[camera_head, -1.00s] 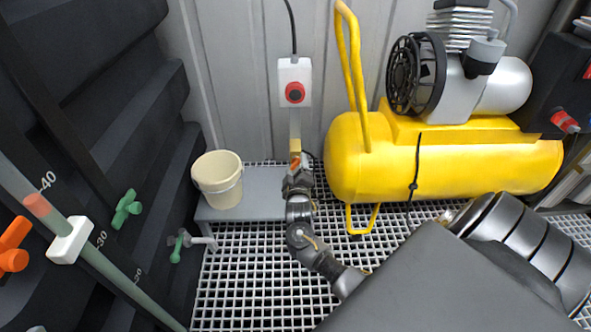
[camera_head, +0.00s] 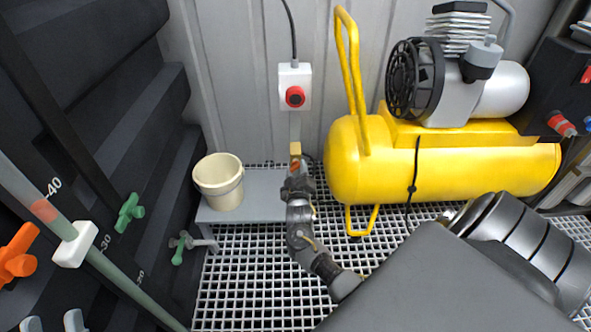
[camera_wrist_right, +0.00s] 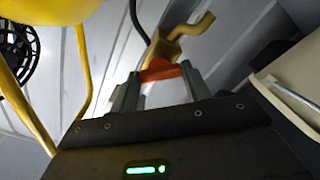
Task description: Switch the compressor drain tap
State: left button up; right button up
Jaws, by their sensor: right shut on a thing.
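The drain tap (camera_head: 295,149) is a small brass tap below the grey pipe on the wall, left of the compressor. In the right wrist view its brass body and bent spout (camera_wrist_right: 181,40) show clearly, with an orange handle (camera_wrist_right: 160,71). My right gripper (camera_head: 297,170) reaches up to it from below and is shut on the orange handle, which sits between both fingers (camera_wrist_right: 157,84). In the head view the gripper mostly hides the handle. The yellow compressor (camera_head: 440,165) stands to the right. My left gripper (camera_head: 53,322) shows two pale, separated fingertips at the bottom left corner, with nothing visible between them.
A cream bucket (camera_head: 219,183) stands on a low grey bench (camera_head: 268,185) left of the tap. A switch box (camera_head: 295,85) with a red button hangs above. Green taps (camera_head: 129,211), an orange tap (camera_head: 14,256) and a scaled tube (camera_head: 120,276) are at left. Grating covers the floor.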

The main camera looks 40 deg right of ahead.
jog(key=m+p, duration=0.1)
jog(key=m, duration=0.2)
jog(key=shift+a+m, duration=0.1)
jog(key=shift+m, duration=0.2)
pick_arm(q)
jog(key=shift+w+d+f+m+g+p, duration=0.2)
jog(key=shift+d+f+g, duration=0.4)
jog(key=shift+g, duration=0.25)
jog(key=shift+w+d+f+m+g+p, duration=0.1)
jog(key=shift+d+f+g+p, duration=0.1)
jog(key=shift+d+f+g, duration=0.55)
jog(key=shift+w+d+f+m+g+p, duration=0.2)
jog(key=shift+f+g, duration=0.25)
jog(key=shift+g, duration=0.55)
pick_arm(e)
jog(key=shift+m, duration=2.3)
jog(key=o, duration=1)
jog(key=shift+w, duration=0.1)
pick_arm(q)
jog(key=shift+y, duration=0.3)
